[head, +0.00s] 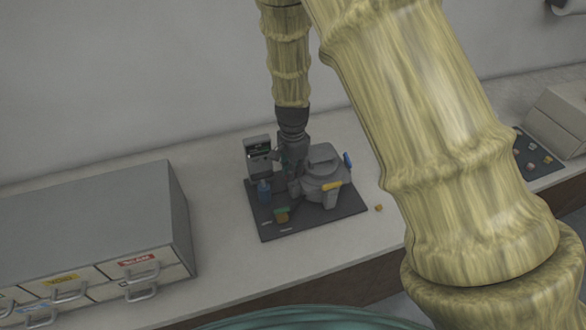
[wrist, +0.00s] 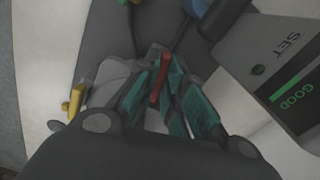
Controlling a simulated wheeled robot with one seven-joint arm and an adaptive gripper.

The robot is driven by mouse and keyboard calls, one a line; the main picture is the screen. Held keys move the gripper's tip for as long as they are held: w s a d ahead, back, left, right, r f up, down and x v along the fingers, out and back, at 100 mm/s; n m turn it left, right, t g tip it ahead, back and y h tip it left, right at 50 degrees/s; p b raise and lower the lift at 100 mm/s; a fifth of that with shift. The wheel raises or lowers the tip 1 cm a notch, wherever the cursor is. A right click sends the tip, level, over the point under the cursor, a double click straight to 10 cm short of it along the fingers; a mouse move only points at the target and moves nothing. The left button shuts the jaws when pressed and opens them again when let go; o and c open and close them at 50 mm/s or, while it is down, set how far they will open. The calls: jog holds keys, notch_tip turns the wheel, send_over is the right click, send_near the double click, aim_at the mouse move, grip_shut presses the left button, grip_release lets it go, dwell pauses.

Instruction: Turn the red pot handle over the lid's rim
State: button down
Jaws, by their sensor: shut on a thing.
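In the wrist view the red handle (wrist: 159,82) stands between the teal-padded fingers of my gripper (wrist: 160,75), which is shut on it. The red handle is hidden there behind my gripper. Whether the handle lies over the lid's rim cannot be told.
The pot stands on a dark mat (head: 280,228). A control box (wrist: 285,75) reading SET and GOOD stands close to my gripper. A grey drawer cabinet (head: 90,215) stands left.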

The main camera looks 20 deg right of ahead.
jog(key=shift+w+m, duration=0.1)
jog(key=shift+m, duration=0.5)
jog(key=c, duration=1.5)
grip_release()
jog(key=shift+r, duration=0.1)
notch_tip(320, 180, up, 12)
jog(key=shift+f, duration=0.1)
jog(key=shift+d, duration=0.1)
